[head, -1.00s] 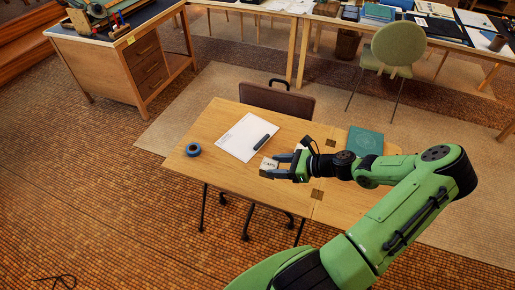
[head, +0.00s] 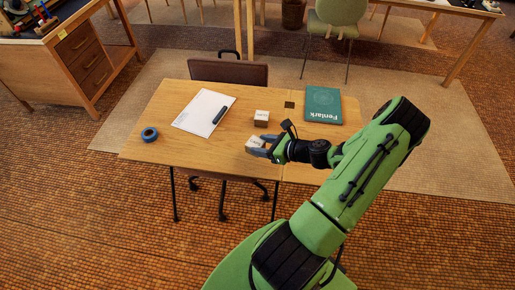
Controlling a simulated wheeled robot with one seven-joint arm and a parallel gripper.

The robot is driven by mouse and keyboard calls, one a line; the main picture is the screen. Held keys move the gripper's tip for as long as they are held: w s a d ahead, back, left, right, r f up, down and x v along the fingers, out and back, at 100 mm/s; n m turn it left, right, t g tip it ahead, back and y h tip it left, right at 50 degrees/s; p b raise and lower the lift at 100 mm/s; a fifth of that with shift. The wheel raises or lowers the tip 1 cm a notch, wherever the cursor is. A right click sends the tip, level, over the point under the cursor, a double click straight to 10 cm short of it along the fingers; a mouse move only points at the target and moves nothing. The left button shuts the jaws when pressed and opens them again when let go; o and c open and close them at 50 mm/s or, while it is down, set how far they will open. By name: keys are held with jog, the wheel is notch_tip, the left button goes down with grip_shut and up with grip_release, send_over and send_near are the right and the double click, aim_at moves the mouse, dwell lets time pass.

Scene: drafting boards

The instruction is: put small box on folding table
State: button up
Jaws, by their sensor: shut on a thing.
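My gripper (head: 261,149) is shut on a small pale box (head: 254,143) with dark print. The held box is over the front middle of the wooden folding table (head: 170,112) in the head view; I cannot tell whether it touches the top. A second small box (head: 261,119), white on top with brownish sides, stands on the table just behind the held one, apart from it. The gripper fingers hide the right side of the held box.
On the table are a white pad (head: 197,109) with a dark pen-like item (head: 220,115), a blue tape roll (head: 150,134) and a green book (head: 322,104). A brown chair (head: 228,72) stands behind. Bare wood lies between tape and held box.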

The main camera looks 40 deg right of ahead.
notch_tip(320, 180, down, 3)
jog(key=shift+r+b, duration=0.1)
jog(key=shift+b, duration=0.3)
jog(key=shift+r, duration=0.1)
jog(key=o, duration=1.3)
